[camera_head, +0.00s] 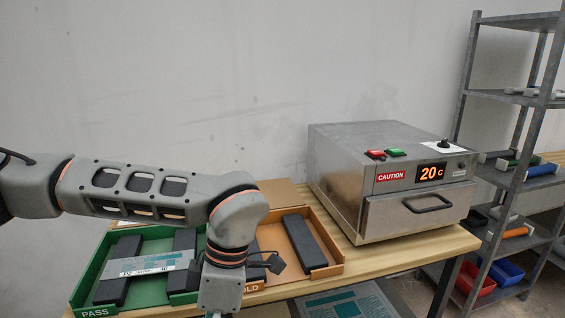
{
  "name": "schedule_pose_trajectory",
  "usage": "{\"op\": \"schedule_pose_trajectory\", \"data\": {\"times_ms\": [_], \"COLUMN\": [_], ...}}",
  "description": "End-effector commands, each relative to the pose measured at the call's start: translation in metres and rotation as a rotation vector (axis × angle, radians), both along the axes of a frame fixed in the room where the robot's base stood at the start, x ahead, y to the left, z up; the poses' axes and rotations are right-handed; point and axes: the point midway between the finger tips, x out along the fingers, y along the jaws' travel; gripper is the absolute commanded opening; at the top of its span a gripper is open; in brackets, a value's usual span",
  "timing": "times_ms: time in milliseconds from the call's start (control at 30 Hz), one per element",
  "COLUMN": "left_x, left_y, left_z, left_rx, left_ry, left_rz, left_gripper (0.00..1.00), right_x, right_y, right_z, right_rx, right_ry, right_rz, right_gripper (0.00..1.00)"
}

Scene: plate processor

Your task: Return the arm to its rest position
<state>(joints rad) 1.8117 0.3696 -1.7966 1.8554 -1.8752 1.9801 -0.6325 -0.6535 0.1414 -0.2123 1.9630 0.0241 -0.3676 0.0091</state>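My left arm (140,192) reaches in from the left and bends down at the elbow over the front of the table. Its wrist end (221,288) hangs in front of the trays, and the gripper fingers are cut off by the bottom edge. I cannot see whether they are open or hold anything. My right arm and gripper are out of view. A teal and grey plate (142,265) lies across dark bars (121,271) in the green PASS tray (91,268), behind and left of the wrist.
An orange tray (326,246), its label partly hidden, adjoins the green one and holds a dark bar (304,241). A metal processor (339,177) reading 20 C stands on the table (400,254) with its drawer (419,209) shut. A shelf rack (518,150) stands at right. Another plate (340,303) shows below the table edge.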

Motion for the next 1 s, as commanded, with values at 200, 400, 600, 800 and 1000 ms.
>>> {"op": "schedule_pose_trajectory", "data": {"times_ms": [200,400,600,800,1000], "left_x": [-0.058,-0.128,-0.169,-0.157,-0.095], "left_y": [-0.072,-0.158,-0.228,-0.267,-0.269], "left_z": [-0.029,-0.021,0.031,0.095,0.136], "left_rx": [-0.252,-0.589,-0.935,-1.245,-1.493], "left_ry": [0.2,0.461,0.73,0.991,1.228], "left_rz": [-0.033,0.015,0.179,0.457,0.844], "left_gripper": [0.72,0.72,0.72,0.72,0.72], "right_x": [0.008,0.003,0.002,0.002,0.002], "right_y": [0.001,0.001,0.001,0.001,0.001], "right_z": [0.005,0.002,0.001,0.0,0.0], "right_rx": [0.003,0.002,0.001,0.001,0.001], "right_ry": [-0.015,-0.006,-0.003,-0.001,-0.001], "right_rz": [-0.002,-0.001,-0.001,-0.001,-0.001], "right_gripper": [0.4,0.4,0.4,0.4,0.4]}}
